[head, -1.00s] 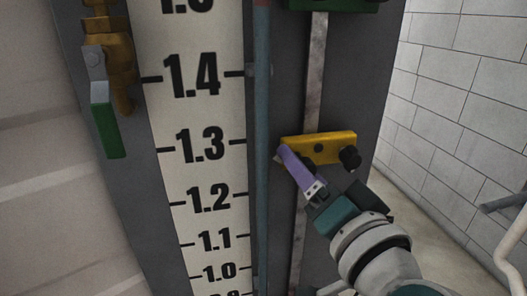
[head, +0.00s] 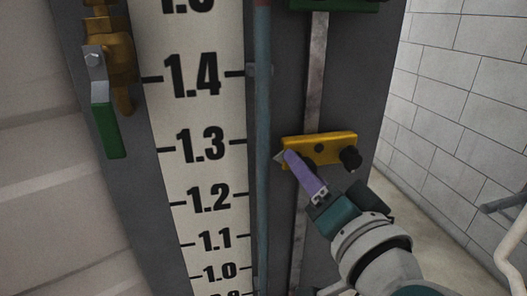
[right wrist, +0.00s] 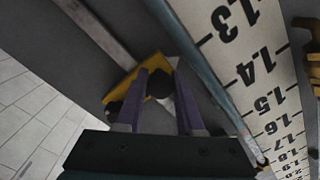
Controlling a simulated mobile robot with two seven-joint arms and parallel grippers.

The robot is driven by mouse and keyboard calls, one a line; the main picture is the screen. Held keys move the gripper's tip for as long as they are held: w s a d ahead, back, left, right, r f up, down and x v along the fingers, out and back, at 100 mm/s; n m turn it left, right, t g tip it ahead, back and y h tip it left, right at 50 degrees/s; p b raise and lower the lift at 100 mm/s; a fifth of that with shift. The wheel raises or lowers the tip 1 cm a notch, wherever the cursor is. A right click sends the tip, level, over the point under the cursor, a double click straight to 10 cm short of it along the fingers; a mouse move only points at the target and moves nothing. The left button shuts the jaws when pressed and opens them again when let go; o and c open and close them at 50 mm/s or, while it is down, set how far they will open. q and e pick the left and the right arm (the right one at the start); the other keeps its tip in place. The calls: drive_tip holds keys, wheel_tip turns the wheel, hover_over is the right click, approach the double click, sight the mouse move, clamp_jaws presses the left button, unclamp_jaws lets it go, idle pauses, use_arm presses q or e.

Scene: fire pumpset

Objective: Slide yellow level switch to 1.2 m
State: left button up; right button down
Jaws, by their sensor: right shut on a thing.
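The yellow level switch (head: 328,146) sits on the vertical rail right of the numbered scale (head: 216,170). Its pale pointer (head: 279,157) faces the scale, slightly below the 1.3 mark. A black knob (head: 350,158) sticks out at its right end. My right gripper (head: 292,158) is at the switch's left part, its purple fingers reaching up from the lower right. In the right wrist view the fingers (right wrist: 162,88) are shut around a dark knob on the yellow switch (right wrist: 124,80), which is partly hidden. My left gripper is out of view.
A green block (head: 333,5) is on the rail above the switch. A thin blue-grey tube (head: 262,150) runs between scale and rail. A brass valve with a green handle (head: 107,125) is at left. A white pipe (head: 508,235) stands right by the block wall.

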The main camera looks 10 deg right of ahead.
idle(0.7)
drive_tip(key=shift+f, duration=0.2)
wheel_tip(320, 180, down, 8)
drive_tip(key=b, duration=0.7)
drive_tip(key=shift+b, duration=0.3)
drive_tip(key=c, duration=0.5)
unclamp_jaws()
drive_tip(key=shift+c, duration=0.2)
